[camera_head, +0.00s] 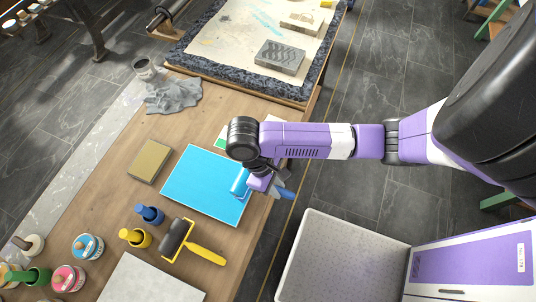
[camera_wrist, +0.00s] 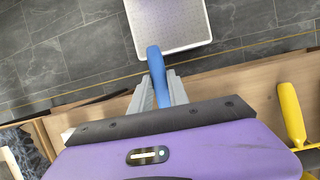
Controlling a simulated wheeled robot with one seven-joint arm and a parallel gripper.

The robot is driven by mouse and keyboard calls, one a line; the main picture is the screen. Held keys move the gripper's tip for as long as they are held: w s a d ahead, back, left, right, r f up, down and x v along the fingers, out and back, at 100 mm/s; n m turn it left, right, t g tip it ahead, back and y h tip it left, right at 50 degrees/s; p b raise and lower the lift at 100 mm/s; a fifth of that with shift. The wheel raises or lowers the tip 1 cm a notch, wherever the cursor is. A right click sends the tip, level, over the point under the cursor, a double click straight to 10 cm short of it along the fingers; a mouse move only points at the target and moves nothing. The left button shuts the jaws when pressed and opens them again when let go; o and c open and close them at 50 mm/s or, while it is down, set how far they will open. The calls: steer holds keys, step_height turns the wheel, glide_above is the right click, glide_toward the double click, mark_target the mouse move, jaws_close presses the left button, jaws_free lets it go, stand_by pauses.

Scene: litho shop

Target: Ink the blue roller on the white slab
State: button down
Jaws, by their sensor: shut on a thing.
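My gripper (camera_head: 266,182) is shut on the blue handle of the blue roller (camera_head: 240,182). The handle (camera_wrist: 156,65) stands out between the two grey fingers (camera_wrist: 158,94) in the wrist view. The roller's drum is over the right part of a slab (camera_head: 200,180) whose top is covered in bright blue. It looks to be on the surface, but I cannot tell if it touches. My wrist hides part of the slab's right edge. A pale grey-white slab (camera_head: 150,282) lies at the bottom of the bench view, with no colour on it.
A black roller with a yellow handle (camera_head: 206,254) lies near the slab; its handle (camera_wrist: 292,112) shows in the wrist view. A white tray (camera_head: 340,262) stands right.

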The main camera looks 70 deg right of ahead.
steer(key=shift+s, duration=0.65)
steer(key=shift+w+a, duration=0.1)
steer(key=shift+w, duration=7.8)
steer(key=shift+w+a+f+b, duration=0.1)
steer(key=shift+w+b, duration=0.45)
steer(key=shift+w, duration=1.3)
steer(key=shift+w+a+f+b, duration=0.1)
steer(key=shift+w+b, duration=0.4)
steer(key=shift+w, duration=1.35)
steer(key=shift+w+r, duration=0.1)
steer(key=shift+w, duration=0.05)
steer(key=shift+r, duration=0.15)
